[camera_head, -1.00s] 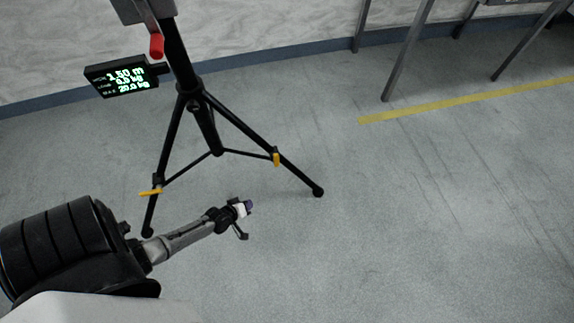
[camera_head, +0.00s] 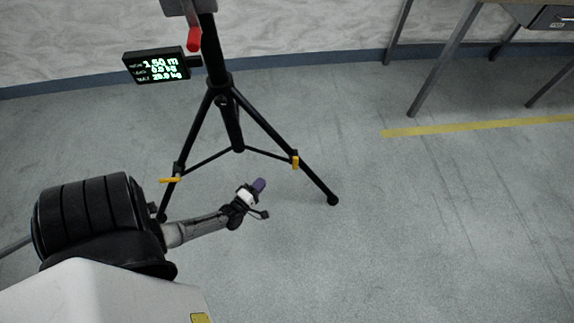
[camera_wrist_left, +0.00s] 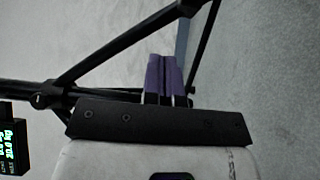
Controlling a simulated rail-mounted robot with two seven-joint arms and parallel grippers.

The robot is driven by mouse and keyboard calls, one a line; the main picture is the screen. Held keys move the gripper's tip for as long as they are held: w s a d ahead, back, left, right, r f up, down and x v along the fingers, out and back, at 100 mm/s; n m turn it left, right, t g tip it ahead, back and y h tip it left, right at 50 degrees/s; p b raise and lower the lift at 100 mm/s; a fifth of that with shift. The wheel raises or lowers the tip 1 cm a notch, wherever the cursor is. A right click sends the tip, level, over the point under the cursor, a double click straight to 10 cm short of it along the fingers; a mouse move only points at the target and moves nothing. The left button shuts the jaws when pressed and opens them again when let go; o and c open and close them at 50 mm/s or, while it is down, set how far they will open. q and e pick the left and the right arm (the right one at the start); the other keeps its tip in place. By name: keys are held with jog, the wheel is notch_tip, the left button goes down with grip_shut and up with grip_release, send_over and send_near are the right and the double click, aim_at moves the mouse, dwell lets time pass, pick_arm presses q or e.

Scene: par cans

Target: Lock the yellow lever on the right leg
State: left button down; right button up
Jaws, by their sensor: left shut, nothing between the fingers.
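A black tripod (camera_head: 228,95) stands on the floor. A yellow lever (camera_head: 295,162) sits on its right leg (camera_head: 318,187) and looks short and upright beside the leg. Another yellow lever (camera_head: 170,180) sticks out sideways on the left leg. My left gripper (camera_head: 259,186) is in front of the tripod, below and left of the right-leg lever, apart from it. Its purple fingers are shut and empty. The left wrist view shows the purple fingertips (camera_wrist_left: 163,72) together with tripod bars behind them; no yellow lever shows there. My right gripper is out of view.
A red-handled crank (camera_head: 194,39) and a lit display box (camera_head: 156,65) are on the upper tripod. A table (camera_head: 443,60) stands at the back right by the wall. A yellow floor line (camera_head: 480,127) runs at right. The floor right of the tripod is clear.

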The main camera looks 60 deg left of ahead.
aim_at(295, 161)
pick_arm(q)
jog(key=d+b+x, duration=0.1)
jog(key=b+x, duration=0.1)
jog(key=x, duration=0.4)
jog(key=w+d+b+x, duration=0.1)
jog(key=b+x, duration=0.2)
jog(key=x, duration=0.4)
jog(key=shift+d+b, duration=0.35)
jog(key=shift+r, duration=0.1)
